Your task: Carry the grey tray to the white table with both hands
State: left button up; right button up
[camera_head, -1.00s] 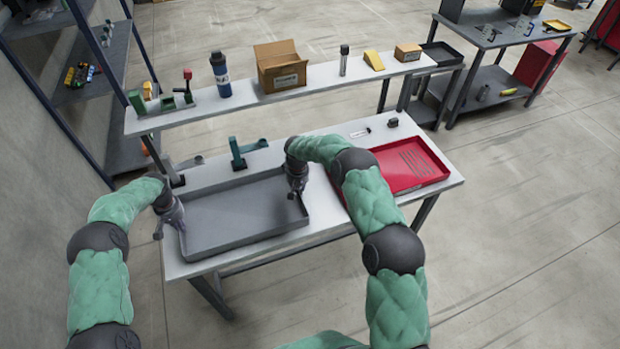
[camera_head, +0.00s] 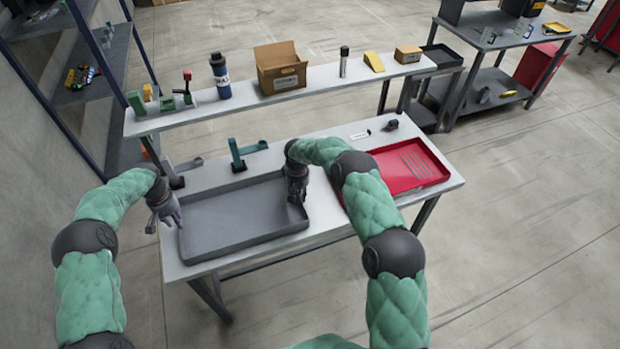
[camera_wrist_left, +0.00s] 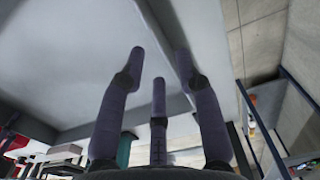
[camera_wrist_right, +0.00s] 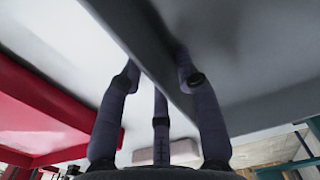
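The grey tray (camera_head: 240,243) lies flat on the white-topped table (camera_head: 325,219), on its left half. My left gripper (camera_head: 165,221) is at the tray's left end, with its fingers spread. In the left wrist view its fingertips (camera_wrist_left: 160,60) are apart near the tray's side wall, and contact cannot be told. My right gripper (camera_head: 297,195) is at the tray's right end. In the right wrist view its separated fingertips (camera_wrist_right: 158,65) are on either side of the tray's dark wall (camera_wrist_right: 150,45). The tray looks empty.
A red tray (camera_head: 435,178) lies on the table's right half. A green fixture (camera_head: 238,155) stands behind the grey tray. A raised white shelf (camera_head: 215,107) behind carries a bottle (camera_head: 220,75), a cardboard box (camera_head: 282,72) and small items. A dark shelf rack stands at left.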

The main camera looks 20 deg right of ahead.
pick_arm(q)
notch_tip(320, 180, up, 7)
jog(key=shift+f, duration=0.15)
pick_arm(e)
notch_tip(320, 180, up, 12)
dwell(0.5)
pick_arm(q)
jog(key=shift+s+f, duration=0.1)
pick_arm(e)
jog(key=shift+f, duration=0.1)
